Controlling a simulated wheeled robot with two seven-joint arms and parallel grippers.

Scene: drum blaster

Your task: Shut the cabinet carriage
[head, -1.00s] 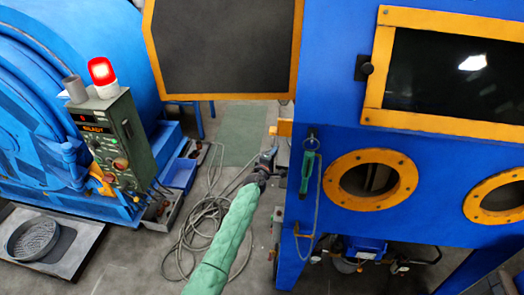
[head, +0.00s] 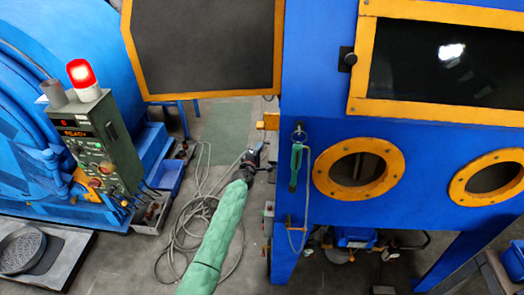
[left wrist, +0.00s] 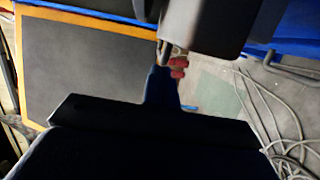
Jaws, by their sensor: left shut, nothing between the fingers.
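The blue cabinet (head: 400,125) fills the right of the head view, with an orange-framed dark window and two orange round ports. A dark panel with an orange border (head: 203,48) stands out from its left side, apparently its open door or carriage. It also shows in the left wrist view (left wrist: 85,75). My left gripper (head: 256,157) is at the end of the green-sleeved arm, shut and empty, left of the cabinet's front corner and below the panel. Contact cannot be told. My right gripper is out of view.
A green control box (head: 97,145) with a lit red lamp (head: 80,72) stands by the blue drum machine (head: 40,90) at left. A loose hose (head: 180,235) lies coiled on the floor under my arm. A green-handled tool (head: 296,165) hangs on the cabinet corner.

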